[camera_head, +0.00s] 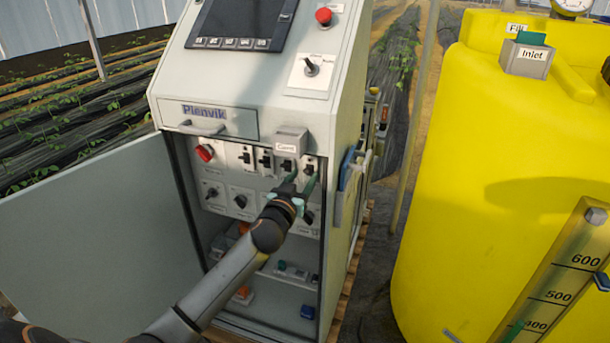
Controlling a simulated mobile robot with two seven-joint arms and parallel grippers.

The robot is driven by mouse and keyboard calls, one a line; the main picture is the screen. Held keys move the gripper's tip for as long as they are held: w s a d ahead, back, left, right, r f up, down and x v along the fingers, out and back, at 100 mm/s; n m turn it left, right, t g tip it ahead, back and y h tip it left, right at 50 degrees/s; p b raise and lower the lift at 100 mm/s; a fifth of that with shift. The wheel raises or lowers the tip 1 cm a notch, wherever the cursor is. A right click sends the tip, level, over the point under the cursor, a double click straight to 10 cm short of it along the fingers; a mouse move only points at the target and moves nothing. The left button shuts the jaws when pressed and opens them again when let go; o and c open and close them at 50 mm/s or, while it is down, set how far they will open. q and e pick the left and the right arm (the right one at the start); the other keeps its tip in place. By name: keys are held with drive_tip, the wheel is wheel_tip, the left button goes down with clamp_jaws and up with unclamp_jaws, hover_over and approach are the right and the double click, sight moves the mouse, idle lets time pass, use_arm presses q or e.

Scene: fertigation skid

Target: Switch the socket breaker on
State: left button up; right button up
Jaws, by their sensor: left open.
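The open cabinet shows a row of small breakers on a pale panel: one black switch (245,157) at the left, one (265,161) beside it, one (287,166) below a raised grey cover, and one (309,168) at the right end. Their labels are too small to read, so I cannot tell which is the socket breaker. My left gripper (301,184) is open, its greenish fingertips just in front of the two right-hand breakers. I cannot tell whether they touch. My left arm hides part of the lower panel. My right gripper is out of view.
The grey cover (291,139) juts out above the breakers. A red knob (205,153) and rotary switches sit on the same panel. The cabinet door (95,235) stands open at left. A yellow tank (480,170) stands at right, across a gap.

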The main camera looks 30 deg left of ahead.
use_arm(q)
drive_tip(key=shift+x, duration=0.85)
drive_tip(key=shift+c, duration=0.4)
clamp_jaws()
